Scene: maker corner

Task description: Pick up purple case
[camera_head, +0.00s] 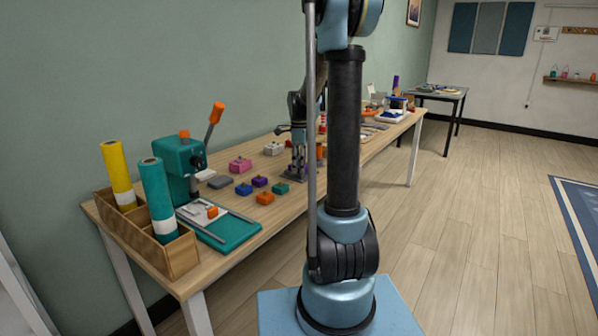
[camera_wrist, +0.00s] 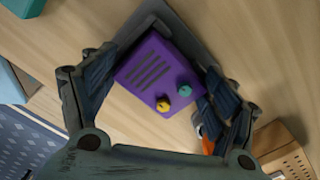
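The purple case (camera_wrist: 160,72) shows in the wrist view as a boxy thing with dark slots on its face, a yellow knob and a teal knob. It lies between the two fingers of my gripper (camera_wrist: 163,84), turned at a slant. The fingers are wide apart, one close along each side of the case; I cannot tell whether they press on it. A grey slab shows behind the case. In the head view my gripper (camera_head: 294,165) is low over the workbench, at a grey base, and the case there is mostly hidden by the fingers.
On the workbench (camera_head: 228,260), small purple (camera_head: 260,181), blue (camera_head: 243,189), orange (camera_head: 265,198) and teal (camera_head: 280,188) blocks lie left of my gripper. A pink box (camera_head: 240,165) and a teal press (camera_head: 181,165) stand farther left. A wooden holder (camera_head: 175,258) bears two rolls.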

